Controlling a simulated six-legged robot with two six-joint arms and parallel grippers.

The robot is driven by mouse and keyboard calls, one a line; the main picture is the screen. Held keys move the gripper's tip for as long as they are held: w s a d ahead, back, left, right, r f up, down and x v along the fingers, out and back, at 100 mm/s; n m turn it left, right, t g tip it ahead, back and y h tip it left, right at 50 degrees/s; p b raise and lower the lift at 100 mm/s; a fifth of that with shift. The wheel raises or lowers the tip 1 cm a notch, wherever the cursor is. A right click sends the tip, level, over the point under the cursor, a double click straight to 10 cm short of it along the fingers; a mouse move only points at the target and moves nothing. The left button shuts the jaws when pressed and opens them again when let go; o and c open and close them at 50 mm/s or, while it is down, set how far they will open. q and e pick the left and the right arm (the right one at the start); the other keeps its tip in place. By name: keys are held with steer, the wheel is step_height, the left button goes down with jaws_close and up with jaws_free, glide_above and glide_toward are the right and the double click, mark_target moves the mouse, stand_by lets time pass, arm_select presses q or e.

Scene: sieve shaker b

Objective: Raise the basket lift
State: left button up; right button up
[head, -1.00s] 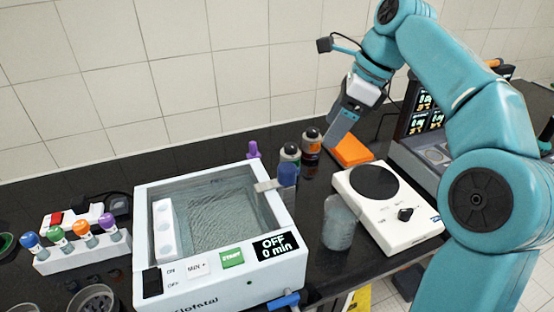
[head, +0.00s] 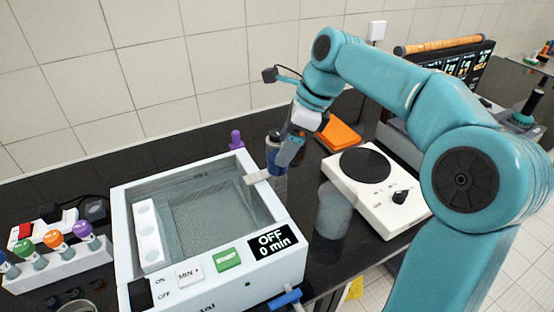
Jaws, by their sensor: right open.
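The white bath (head: 207,288) stands in the middle, with a wire mesh basket (head: 205,205) low inside its clear liquid. A pale bracket (head: 257,177) crosses the bath's right back rim. A blue knob (head: 274,163) sits at the bracket's outer end. My right gripper (head: 285,162) reaches down from above, open, right beside the blue knob and partly overlapping it. I cannot tell whether the fingers touch the knob. The bath's display (head: 272,242) reads OFF, 0 min. My left gripper is not in view.
A clear beaker (head: 333,210) and a white hotplate (head: 380,190) stand right of the bath. An orange block (head: 341,137) lies behind. A rack of capped tubes (head: 60,265) is at left. A blue tap (head: 285,299) sticks out low at front right.

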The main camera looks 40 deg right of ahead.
steer(key=x, duration=0.3)
steer(key=shift+w+a+f, duration=0.15)
steer(key=shift+w+f, duration=0.05)
steer(key=shift+w, duration=0.15)
steer(key=shift+s+f, duration=0.25)
steer(key=shift+f, duration=0.2)
steer(key=shift+w+a+f, duration=0.15)
steer(key=shift+w+f, duration=0.1)
steer(key=shift+w, duration=0.25)
steer(key=shift+s+r, duration=0.1)
steer(key=shift+s, duration=0.2)
steer(key=c, duration=0.7)
steer(key=shift+w, duration=0.1)
jaws_close()
